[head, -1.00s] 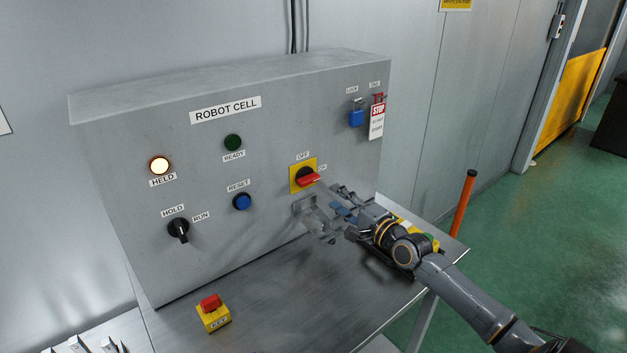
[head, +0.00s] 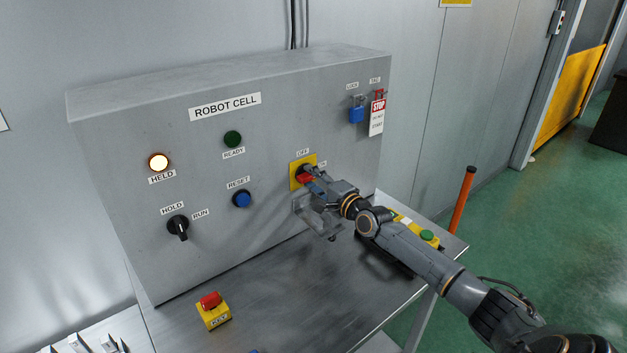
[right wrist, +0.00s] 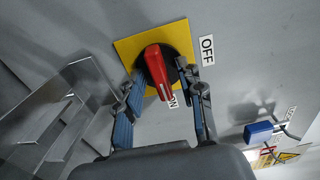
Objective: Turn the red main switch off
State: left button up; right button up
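The red main switch (head: 304,179) sits on a yellow plate (head: 296,169) on the front of the grey control box. In the right wrist view its red handle (right wrist: 157,70) points at the ON label (right wrist: 172,103), with the OFF label (right wrist: 207,50) to the right of the plate. My right gripper (head: 311,181) is at the switch from the right and partly hides it. In the right wrist view my right gripper (right wrist: 165,84) is open, one finger on each side of the handle, with gaps visible. My left gripper is not in view.
A grey bracket (head: 317,219) juts out below the switch. A blue padlock (head: 357,113) and a red-and-white STOP tag (head: 377,117) hang at the upper right of the box. A yellow box with a red top (head: 213,311) stands on the metal table. The HELD lamp (head: 158,162) is lit.

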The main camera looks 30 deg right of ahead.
grip_shut()
jog(key=shift+n, duration=0.3)
jog(key=n+b, duration=0.1)
jog(key=n, duration=0.2)
jog(key=shift+f, duration=0.15)
jog(key=n+b, duration=0.1)
jog(key=n, duration=0.4)
jog(key=shift+b, duration=0.35)
jog(key=n, duration=0.5)
jog(key=shift+b, duration=0.35)
jog(key=shift+n, duration=2.1)
